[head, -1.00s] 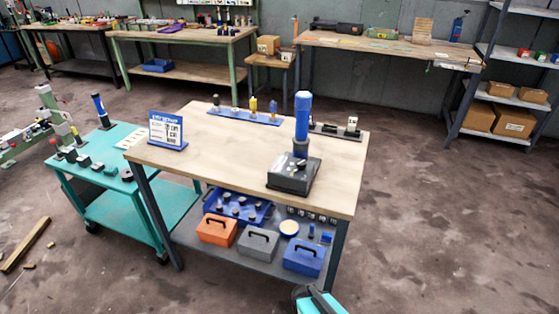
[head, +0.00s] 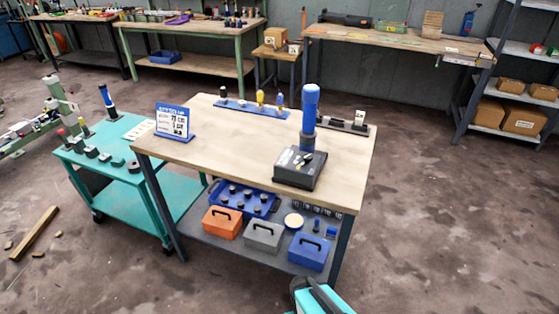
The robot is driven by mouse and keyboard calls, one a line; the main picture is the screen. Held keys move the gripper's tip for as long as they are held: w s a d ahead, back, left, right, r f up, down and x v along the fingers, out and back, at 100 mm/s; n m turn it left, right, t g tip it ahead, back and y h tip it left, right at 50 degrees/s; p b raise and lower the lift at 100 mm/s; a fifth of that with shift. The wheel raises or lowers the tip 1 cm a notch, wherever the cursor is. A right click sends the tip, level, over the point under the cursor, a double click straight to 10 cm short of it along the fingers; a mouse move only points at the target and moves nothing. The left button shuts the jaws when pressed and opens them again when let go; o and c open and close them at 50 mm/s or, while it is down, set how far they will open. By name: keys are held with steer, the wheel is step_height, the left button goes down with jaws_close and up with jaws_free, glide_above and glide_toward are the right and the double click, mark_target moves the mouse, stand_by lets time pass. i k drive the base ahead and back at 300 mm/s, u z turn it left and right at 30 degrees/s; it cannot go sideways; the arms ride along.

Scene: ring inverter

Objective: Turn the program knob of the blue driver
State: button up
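A tall blue driver (head: 310,104) stands upright at the right of the wooden-topped workbench, at the back of a dark box (head: 299,180). The box's top carries small dark and light details, too small to tell whether one is a program knob. A second, slimmer blue-and-black tool (head: 107,101) stands on the teal cart at the left. I cannot tell from its size whether it is also a driver. My gripper is not in view.
The workbench (head: 225,150) also bears a blue-framed sign (head: 173,121), a blue rack (head: 240,107) of small tools and a dark holder (head: 345,127). Its lower shelf holds orange, grey and blue cases. A teal cart (head: 150,207) adjoins its left. The floor at right is clear.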

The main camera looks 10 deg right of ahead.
mark_target(306, 157)
steer(key=k, duration=1.7)
steer(key=u, duration=0.9)
steer(key=i, duration=0.8)
steer(key=z, duration=0.1)
